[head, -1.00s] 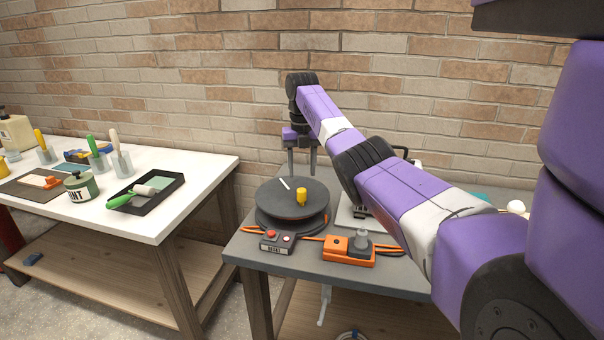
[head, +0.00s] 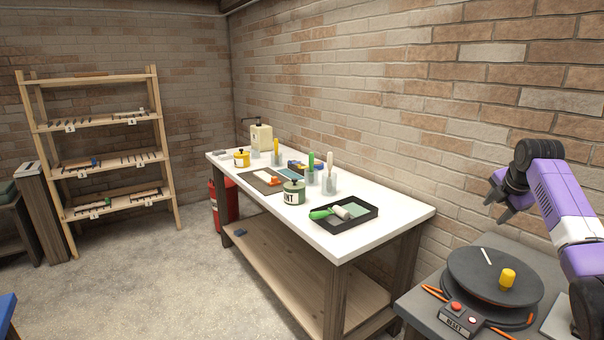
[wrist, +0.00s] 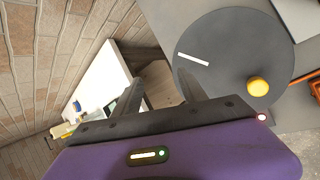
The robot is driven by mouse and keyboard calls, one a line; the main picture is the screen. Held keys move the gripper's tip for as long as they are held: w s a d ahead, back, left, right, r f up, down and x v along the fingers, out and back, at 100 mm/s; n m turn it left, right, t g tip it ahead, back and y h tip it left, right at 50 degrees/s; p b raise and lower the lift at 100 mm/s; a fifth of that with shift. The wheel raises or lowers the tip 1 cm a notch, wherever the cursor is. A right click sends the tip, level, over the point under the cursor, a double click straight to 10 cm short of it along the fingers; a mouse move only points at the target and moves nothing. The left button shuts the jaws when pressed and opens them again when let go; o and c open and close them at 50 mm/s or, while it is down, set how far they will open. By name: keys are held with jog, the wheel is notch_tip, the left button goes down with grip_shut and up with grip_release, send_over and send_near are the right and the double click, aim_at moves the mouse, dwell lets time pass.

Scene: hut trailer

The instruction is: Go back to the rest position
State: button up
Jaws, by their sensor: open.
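My gripper (head: 497,208) is open and empty. It is in the air above the back of the grey table at the right of the head view, close to the brick wall. Its two dark fingers point down and to the left, apart from the black turntable (head: 478,278). In the wrist view, my gripper (wrist: 160,82) shows its two fingers spread with nothing between them. The turntable, in the wrist view (wrist: 225,75), carries a yellow knob and a white mark.
A red-buttoned reset box (head: 459,318) sits at the grey table's front edge (head: 410,300). A white workbench (head: 380,232) holds paint pots, brushes and a roller tray (head: 365,221). A wooden shelf (head: 98,120) stands far left. The concrete floor (head: 170,285) between is clear.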

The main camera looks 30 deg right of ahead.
jog(key=w+a+f+m+t+h, duration=0.1)
jog(key=w+a+f+m+t, duration=0.25)
jog(key=w+a, duration=0.35)
jog(key=w+a+f+m+t+h, duration=0.1)
jog(key=w+a+f+m+t, duration=0.25)
jog(key=w+a, duration=0.3)
jog(key=s+a+f+m+t, duration=0.1)
jog(key=a+f+m+t, duration=0.15)
jog(key=a, duration=0.75)
jog(key=s+a+f+m+t, duration=0.1)
jog(key=a+f+m, duration=0.25)
jog(key=a, duration=0.65)
jog(key=s+a+f+m+t, duration=0.1)
jog(key=s+a+m+t, duration=0.3)
jog(key=s+a, duration=1.55)
jog(key=s+a+n+g+y, duration=0.1)
jog(key=s+a+g+y, duration=0.1)
jog(key=s+a, duration=0.5)
jog(key=s+a+n+g+y, duration=0.2)
jog(key=s+a+y, duration=0.3)
jog(key=s, duration=1)
jog(key=shift+a+f, duration=0.15)
jog(key=shift+a, duration=1)
